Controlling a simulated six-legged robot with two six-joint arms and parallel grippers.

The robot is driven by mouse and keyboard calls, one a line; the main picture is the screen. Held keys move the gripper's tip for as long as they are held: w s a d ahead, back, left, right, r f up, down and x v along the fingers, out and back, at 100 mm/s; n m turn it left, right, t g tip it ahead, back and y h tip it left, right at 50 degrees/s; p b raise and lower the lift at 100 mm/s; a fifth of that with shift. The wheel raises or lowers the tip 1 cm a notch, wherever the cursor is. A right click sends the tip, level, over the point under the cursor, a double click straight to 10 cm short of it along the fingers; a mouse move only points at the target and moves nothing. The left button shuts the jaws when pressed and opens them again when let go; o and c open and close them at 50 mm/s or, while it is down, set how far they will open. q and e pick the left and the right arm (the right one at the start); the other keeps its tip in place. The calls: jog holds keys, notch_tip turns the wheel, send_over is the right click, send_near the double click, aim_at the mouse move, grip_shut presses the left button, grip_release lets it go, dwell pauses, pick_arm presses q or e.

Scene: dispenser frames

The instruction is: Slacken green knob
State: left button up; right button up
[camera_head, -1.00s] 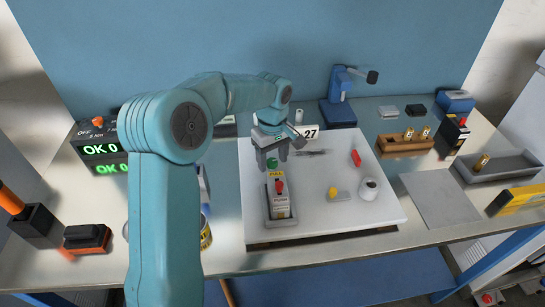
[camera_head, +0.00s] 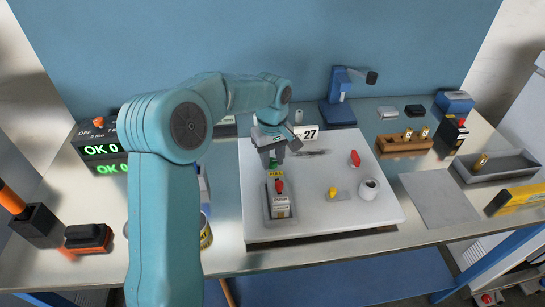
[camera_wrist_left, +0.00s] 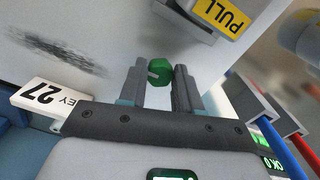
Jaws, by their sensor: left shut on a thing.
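The green knob (camera_head: 273,163) stands on the white panel (camera_head: 305,215), just behind the PULL/PUSH unit (camera_head: 280,207) with its red tip. The fingers mostly hide it in the head view. In the left wrist view the green knob (camera_wrist_left: 159,71) sits between the two grey fingertips, with a pale mark on its face. My left gripper (camera_head: 272,154) points down at the panel and is shut on the knob; it also shows in the left wrist view (camera_wrist_left: 160,78). My right gripper is in neither view.
A label reading 27 (camera_head: 308,133) stands close behind the left gripper. A yellow knob (camera_head: 332,192), a red handle (camera_head: 355,158) and a white cylinder (camera_head: 369,189) stand on the panel's right part. A wooden block (camera_head: 404,147) lies farther right.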

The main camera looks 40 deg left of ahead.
pick_arm(q)
jog(key=m, duration=0.5)
jog(key=m+p, duration=0.1)
jog(key=m, duration=0.3)
jog(key=shift+a+m, duration=0.1)
jog(key=shift+m, duration=0.3)
jog(key=m, duration=0.4)
jog(key=shift+s+f+m+p, duration=0.1)
jog(key=shift+m+p, duration=0.2)
jog(key=shift+p, duration=0.05)
jog(key=shift+m, duration=2.2)
jog(key=o, duration=1.1)
jog(key=shift+c, duration=0.2)
jog(key=shift+p, duration=0.3)
